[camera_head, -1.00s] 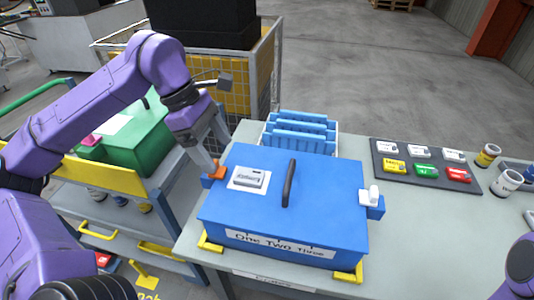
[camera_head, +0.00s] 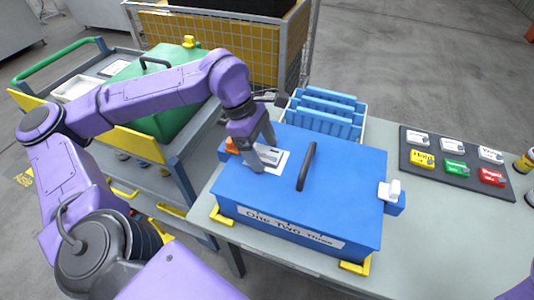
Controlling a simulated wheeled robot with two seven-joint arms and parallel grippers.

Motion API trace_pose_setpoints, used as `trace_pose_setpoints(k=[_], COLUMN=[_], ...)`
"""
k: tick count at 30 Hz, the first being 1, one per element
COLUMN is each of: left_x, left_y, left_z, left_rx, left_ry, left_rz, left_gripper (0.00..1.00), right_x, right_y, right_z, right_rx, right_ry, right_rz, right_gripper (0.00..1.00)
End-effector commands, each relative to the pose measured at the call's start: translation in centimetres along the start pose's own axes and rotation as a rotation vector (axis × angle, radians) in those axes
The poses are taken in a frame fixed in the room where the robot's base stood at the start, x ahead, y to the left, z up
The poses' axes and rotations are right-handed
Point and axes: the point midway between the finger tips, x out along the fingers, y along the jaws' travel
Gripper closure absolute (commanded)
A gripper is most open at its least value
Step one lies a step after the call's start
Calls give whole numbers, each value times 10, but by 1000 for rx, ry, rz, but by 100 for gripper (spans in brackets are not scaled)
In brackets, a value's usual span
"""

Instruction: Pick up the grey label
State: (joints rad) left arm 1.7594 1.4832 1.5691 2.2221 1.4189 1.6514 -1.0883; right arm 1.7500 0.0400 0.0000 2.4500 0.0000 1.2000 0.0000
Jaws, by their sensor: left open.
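The grey label (camera_head: 270,156) lies on a white plate (camera_head: 279,169) on the lid of the blue box (camera_head: 345,185), left of the box's black handle (camera_head: 307,166). My left gripper (camera_head: 264,158) is open and points down right at the label, with its fingers covering part of it. I cannot tell whether the fingers touch it. My right gripper is not in view; only a bit of my right arm shows at the right edge.
A blue rack (camera_head: 325,115) stands behind the box. A dark board with several coloured labels (camera_head: 455,161) lies to the right. The bench (camera_head: 440,235) is clear at front right.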

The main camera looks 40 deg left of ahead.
Motion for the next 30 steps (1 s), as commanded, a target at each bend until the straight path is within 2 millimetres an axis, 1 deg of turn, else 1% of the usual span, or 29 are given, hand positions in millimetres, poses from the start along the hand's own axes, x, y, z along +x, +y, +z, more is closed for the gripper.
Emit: trace_pose_setpoints(k=[4, 5, 6, 8, 9, 10, 18, 22, 26, 29, 30], left_x=[0, 0, 0, 0, 0, 0, -1, -9, -32, -51, -61], left_y=[0, 0, 0, 0, 0, 0, 0, 1, 1, -22, -31], left_z=[0, 0, 0, 0, 0, 0, 0, 4, 14, 26, 31], left_rx=[0, 0, 0, 0, 0, 0, 0, 0, 4, 7, 8], left_ry=[0, 0, 0, 0, 0, 0, 0, 0, -1, -1, 0], left_rz=[0, 0, 0, 0, 0, 0, 1, 2, 6, 8, 10], left_gripper=[17, 27, 40, 59, 72, 77, 77, 77, 77, 77, 77], right_x=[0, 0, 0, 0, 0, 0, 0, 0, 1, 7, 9], right_y=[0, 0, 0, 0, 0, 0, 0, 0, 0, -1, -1], right_z=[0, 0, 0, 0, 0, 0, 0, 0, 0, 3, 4], right_rx=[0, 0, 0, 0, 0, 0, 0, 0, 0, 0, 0], right_ry=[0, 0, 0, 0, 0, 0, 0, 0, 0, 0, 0], right_rz=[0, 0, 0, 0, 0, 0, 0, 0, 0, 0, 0], right_gripper=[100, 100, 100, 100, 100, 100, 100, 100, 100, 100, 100])
